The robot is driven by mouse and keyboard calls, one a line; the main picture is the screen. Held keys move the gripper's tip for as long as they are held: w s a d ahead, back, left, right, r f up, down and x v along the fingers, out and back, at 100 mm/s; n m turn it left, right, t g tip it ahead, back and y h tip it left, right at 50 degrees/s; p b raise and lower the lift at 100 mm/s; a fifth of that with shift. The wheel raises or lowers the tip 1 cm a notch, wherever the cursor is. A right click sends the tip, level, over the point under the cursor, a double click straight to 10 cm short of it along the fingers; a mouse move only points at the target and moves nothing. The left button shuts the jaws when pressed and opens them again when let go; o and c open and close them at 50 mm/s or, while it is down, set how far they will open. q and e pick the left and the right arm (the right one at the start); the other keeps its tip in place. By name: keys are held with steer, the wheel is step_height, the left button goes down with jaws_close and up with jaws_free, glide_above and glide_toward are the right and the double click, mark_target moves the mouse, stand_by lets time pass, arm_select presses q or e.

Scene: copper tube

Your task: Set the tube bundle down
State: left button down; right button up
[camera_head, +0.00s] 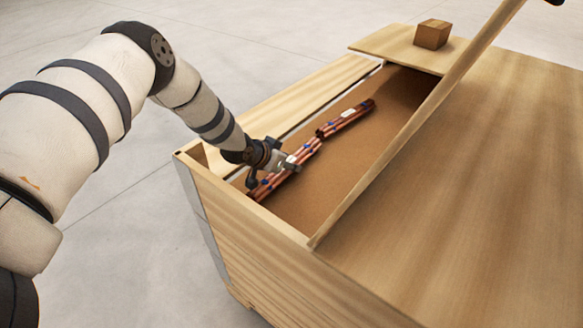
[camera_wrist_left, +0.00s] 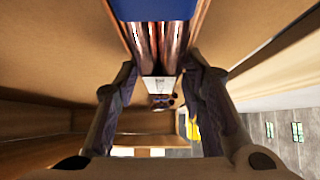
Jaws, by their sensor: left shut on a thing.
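A bundle of copper tubes (camera_head: 307,150) with blue bands and a pale label lies slanting inside the wooden crate (camera_head: 260,255), near its front-left end. My left gripper (camera_head: 272,174) reaches down over the crate's left side and is shut on this bundle. In the left wrist view the held bundle (camera_wrist_left: 158,45) runs between the two fingers (camera_wrist_left: 160,95), a wide blue band nearest the camera. A second copper bundle (camera_head: 346,118) lies farther along the crate floor, close to the held one's far end. I cannot tell whether the held bundle touches the floor.
A long thin board (camera_head: 420,120) slants up along the crate's opening. A wide wooden panel (camera_head: 470,180) covers the right side. A small wooden block (camera_head: 432,34) sits on the far panel. Bare brown crate floor (camera_head: 345,160) shows right of the bundles.

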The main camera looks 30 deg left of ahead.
arm_select(q)
steer(key=shift+w+r, duration=0.1)
steer(key=shift+r, duration=0.1)
steer(key=shift+f, duration=0.2)
steer(key=c, duration=1)
jaws_free()
steer(key=shift+c, duration=0.2)
steer(key=shift+r, duration=0.25)
steer(key=p+v, duration=0.2)
steer(key=v, duration=0.5)
steer(key=shift+r+p, duration=0.25)
steer(key=shift+p, duration=0.15)
steer(key=shift+s+a+f, duration=0.1)
steer(key=shift+s, duration=0.25)
arm_select(e)
steer(key=w+r, duration=0.2)
steer(key=r, duration=0.1)
steer(key=shift+w+t, duration=0.1)
steer(key=shift+t, duration=0.3)
